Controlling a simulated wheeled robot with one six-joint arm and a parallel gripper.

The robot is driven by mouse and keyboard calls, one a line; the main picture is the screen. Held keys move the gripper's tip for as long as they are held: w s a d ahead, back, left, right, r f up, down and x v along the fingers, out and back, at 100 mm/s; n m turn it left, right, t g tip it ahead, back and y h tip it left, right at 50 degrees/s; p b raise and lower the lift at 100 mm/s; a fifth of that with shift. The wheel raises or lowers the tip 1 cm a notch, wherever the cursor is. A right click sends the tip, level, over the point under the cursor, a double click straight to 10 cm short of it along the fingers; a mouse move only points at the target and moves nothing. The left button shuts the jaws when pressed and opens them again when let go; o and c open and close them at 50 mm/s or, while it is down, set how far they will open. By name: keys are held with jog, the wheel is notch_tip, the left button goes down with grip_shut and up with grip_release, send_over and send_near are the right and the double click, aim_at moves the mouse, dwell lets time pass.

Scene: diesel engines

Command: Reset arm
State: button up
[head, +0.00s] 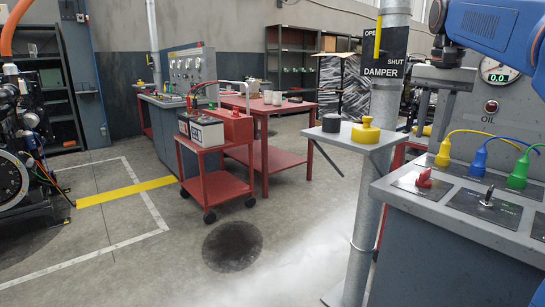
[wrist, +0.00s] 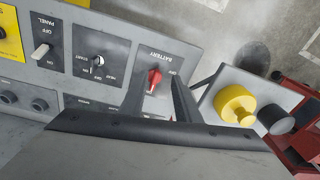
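My arm (head: 490,22) is blue and reaches in at the upper right of the head view, above the control console. My gripper (wrist: 158,76) shows in the wrist view with its two dark fingers apart. The red battery switch (wrist: 153,78) appears in the gap between them, but nothing is visibly held. In the head view the red switch (head: 424,178) sits on the console top, well below the arm and clear of it. I cannot clearly make out the fingers in the head view.
The console (head: 440,225) carries yellow, blue and green cable plugs. A post (head: 383,110) with a damper sign stands beside it. A small shelf (head: 352,137) holds a yellow knob (head: 366,130) and a black cylinder. A red cart (head: 215,185) stands left, with open floor in front.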

jog(key=s+a+f+n+t, duration=0.1)
jog(key=s+a+f+n, duration=0.1)
jog(key=s+f, duration=0.6)
jog(key=s+a+f+n+t, duration=0.1)
jog(key=s+a+f+n, duration=0.2)
jog(key=f, duration=1)
jog(key=s+a+f+n+t, duration=0.1)
jog(key=s+a+f+n, duration=0.2)
jog(key=s+a+f, duration=0.3)
jog(key=s+f, duration=0.5)
jog(key=s, duration=0.3)
jog(key=shift+f+t, duration=0.3)
jog(key=shift+t, duration=0.1)
jog(key=shift+s, duration=0.1)
